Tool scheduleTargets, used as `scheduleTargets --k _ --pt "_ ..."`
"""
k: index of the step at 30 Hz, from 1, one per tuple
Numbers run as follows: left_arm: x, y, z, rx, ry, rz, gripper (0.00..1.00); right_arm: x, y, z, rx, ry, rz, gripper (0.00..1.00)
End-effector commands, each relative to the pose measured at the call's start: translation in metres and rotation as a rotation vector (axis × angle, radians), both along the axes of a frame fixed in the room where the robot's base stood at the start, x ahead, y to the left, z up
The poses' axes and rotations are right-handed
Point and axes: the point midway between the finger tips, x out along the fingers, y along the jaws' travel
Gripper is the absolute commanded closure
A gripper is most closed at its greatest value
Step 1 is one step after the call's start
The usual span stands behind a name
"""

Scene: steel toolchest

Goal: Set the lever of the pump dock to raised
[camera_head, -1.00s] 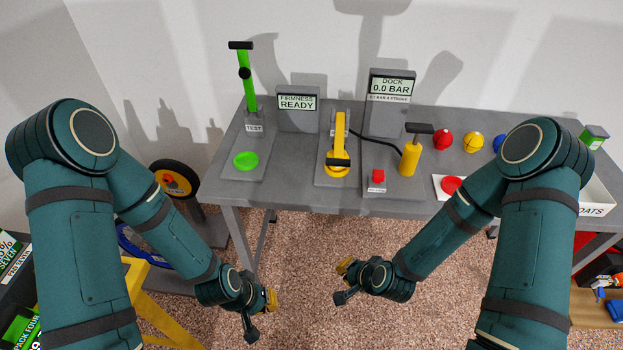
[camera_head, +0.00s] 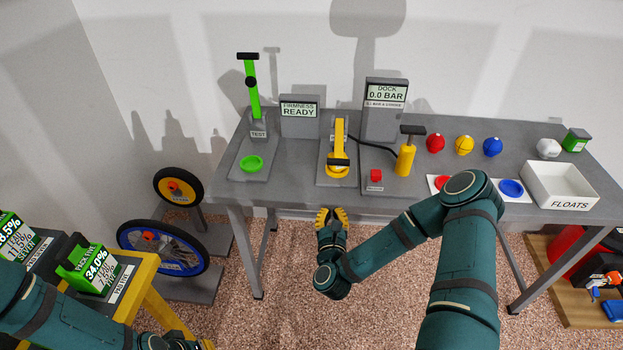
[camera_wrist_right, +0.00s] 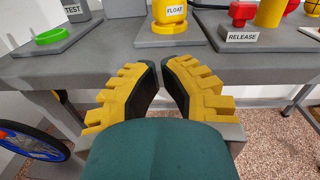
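My right gripper (camera_head: 331,210) is below and in front of the table edge, under the dock. Its fingers (camera_wrist_right: 160,68) are slightly apart, with nothing between them.
The table front edge (camera_wrist_right: 50,75) lies ahead of my right gripper. A yellow pump (camera_head: 406,160) and red RELEASE button (camera_head: 376,176) stand right of the dock. A green TEST stand (camera_head: 252,92) is left. The display (camera_head: 386,93) reads 0.0 BAR.

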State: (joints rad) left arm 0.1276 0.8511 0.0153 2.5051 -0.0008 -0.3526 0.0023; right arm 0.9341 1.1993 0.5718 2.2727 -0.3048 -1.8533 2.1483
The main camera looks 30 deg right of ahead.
Motion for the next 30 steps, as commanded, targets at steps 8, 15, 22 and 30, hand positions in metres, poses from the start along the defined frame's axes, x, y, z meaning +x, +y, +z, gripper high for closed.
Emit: scheduleTargets --k 8,15,22,30 --pt "0.0 0.0 0.0 0.0 0.0 -0.001 1.0 -0.005 -0.014 0.005 0.064 -0.078 -0.06 1.0" --pt "0.0 0.0 0.0 0.0 0.0 -0.001 1.0 -0.004 -0.014 0.005 0.062 -0.076 -0.058 1.0" --pt "0.0 0.0 -0.002 0.0 -0.001 -0.001 1.0 0.013 -0.024 0.006 0.059 -0.077 -0.059 1.0" --pt "0.002 0.0 -0.008 0.001 -0.004 0.0 1.0 0.057 -0.051 0.008 0.058 -0.077 -0.059 1.0"
